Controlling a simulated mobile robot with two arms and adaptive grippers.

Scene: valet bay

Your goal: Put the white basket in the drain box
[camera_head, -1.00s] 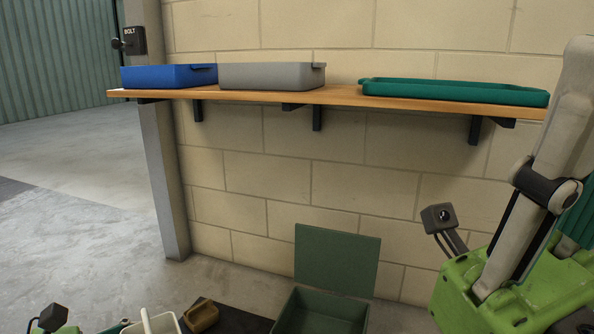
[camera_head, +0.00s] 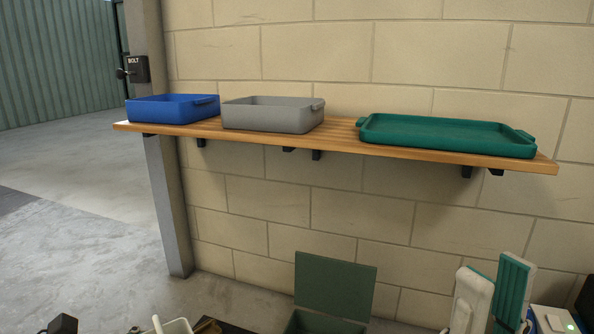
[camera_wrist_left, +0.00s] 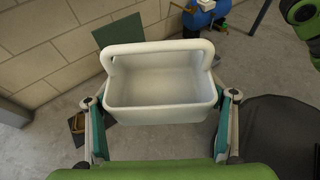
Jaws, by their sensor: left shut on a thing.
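The white basket (camera_head: 180,327) shows only its top at the bottom edge of the head view. In the left wrist view the basket (camera_wrist_left: 165,105) is upright and looks empty, its handle standing at the far side. My left gripper (camera_wrist_left: 158,118) is shut on it, a finger against each side. A dark green box with a raised lid (camera_head: 335,285), likely the drain box, stands on the floor by the wall, right of the basket. Its lid (camera_wrist_left: 118,32) also shows in the left wrist view. My right gripper (camera_head: 492,292) is at the lower right, fingers apart and empty.
A wooden shelf (camera_head: 340,138) on the wall bears a blue bin (camera_head: 172,108), a grey bin (camera_head: 272,115) and a teal tray (camera_head: 447,136). A small tan container (camera_wrist_left: 75,122) lies left of the basket. A blue object (camera_wrist_left: 205,15) stands beyond it.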

